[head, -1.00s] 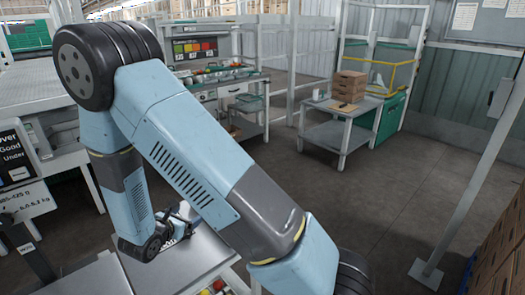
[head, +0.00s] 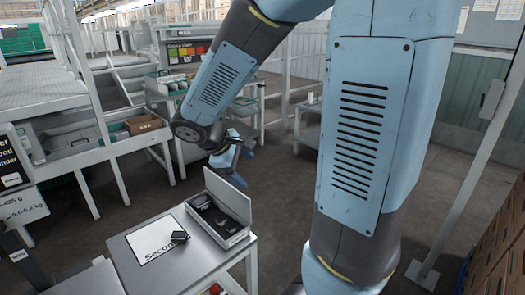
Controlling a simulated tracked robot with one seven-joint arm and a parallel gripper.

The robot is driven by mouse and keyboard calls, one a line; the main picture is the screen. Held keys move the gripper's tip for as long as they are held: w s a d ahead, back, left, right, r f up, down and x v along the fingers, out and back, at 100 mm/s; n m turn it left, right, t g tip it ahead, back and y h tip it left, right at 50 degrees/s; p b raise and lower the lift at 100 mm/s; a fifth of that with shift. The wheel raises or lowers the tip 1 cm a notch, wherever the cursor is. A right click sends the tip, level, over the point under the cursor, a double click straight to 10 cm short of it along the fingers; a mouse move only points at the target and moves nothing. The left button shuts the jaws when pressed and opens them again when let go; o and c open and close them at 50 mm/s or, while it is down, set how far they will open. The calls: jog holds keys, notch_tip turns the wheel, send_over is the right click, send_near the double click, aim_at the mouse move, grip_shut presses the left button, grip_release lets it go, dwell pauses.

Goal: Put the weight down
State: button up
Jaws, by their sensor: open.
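A small dark block (head: 180,237), which looks like the weight, sits at the right edge of a white card (head: 150,247) lettered "Secon…" on the grey metal table. Just behind and to the right of it stands an open grey case (head: 241,240) with its lid up and dark foam inside, holding dark pieces too small to tell apart. My gripper (head: 243,167) is open and appears empty. It is raised above and beyond the case, apart from the block and the table.
The metal table (head: 195,270) has bare room in front of the card. A stepped white bench (head: 95,150) with a cardboard box (head: 144,123) stands at the back left. Stacked brown cartons (head: 503,250) line the right edge. The floor between is clear.

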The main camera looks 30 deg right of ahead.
jog(key=s+a+r+m+t+y, duration=0.1)
jog(key=s+r+m+t+y, duration=0.2)
jog(key=s, duration=1.1)
notch_tip(320, 180, up, 9)
jog(key=m+y, duration=0.3)
jog(key=m, duration=0.3)
jog(key=shift+a+f+t+y, duration=0.2)
jog(key=shift+t+y, duration=0.1)
jog(key=shift+y, duration=0.1)
jog(key=shift+c, duration=0.4)
